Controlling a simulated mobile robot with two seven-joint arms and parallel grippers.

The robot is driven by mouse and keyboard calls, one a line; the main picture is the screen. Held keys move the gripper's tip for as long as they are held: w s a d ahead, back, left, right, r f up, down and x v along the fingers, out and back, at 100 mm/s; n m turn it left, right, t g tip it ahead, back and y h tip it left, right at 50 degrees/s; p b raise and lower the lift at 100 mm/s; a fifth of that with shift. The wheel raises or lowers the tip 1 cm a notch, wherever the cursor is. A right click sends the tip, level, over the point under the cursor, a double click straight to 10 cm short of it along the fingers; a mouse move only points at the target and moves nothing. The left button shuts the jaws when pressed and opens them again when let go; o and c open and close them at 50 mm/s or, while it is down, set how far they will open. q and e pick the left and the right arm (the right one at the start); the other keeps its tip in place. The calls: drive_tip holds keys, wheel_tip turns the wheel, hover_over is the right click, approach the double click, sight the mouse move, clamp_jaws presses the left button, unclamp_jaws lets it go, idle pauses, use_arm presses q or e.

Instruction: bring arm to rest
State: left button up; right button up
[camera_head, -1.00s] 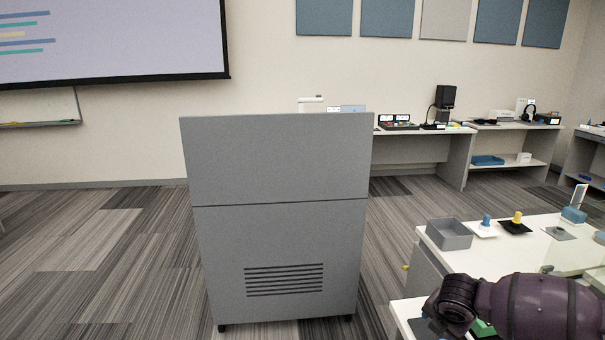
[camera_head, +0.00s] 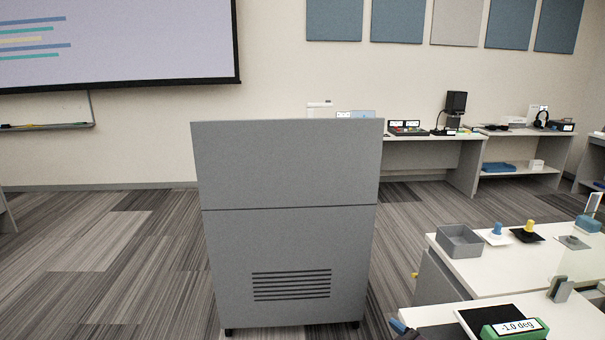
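Neither of my grippers shows in the head view. No arm of mine can be made out clearly. A small dark blue and black piece (camera_head: 401,328) pokes up at the near left corner of the right-hand worktop, cut by the bottom edge; I cannot tell what it is. A green device (camera_head: 514,329) with a white display reading "-1.0 deg" sits on that worktop, partly cut off.
A tall grey cabinet (camera_head: 288,220) stands straight ahead. At right, a white worktop (camera_head: 480,277) holds a grey bin (camera_head: 459,241), a blue knob (camera_head: 497,228) and a yellow knob (camera_head: 530,226). A bench (camera_head: 430,139) lines the back wall. Carpet at left (camera_head: 110,250) is clear.

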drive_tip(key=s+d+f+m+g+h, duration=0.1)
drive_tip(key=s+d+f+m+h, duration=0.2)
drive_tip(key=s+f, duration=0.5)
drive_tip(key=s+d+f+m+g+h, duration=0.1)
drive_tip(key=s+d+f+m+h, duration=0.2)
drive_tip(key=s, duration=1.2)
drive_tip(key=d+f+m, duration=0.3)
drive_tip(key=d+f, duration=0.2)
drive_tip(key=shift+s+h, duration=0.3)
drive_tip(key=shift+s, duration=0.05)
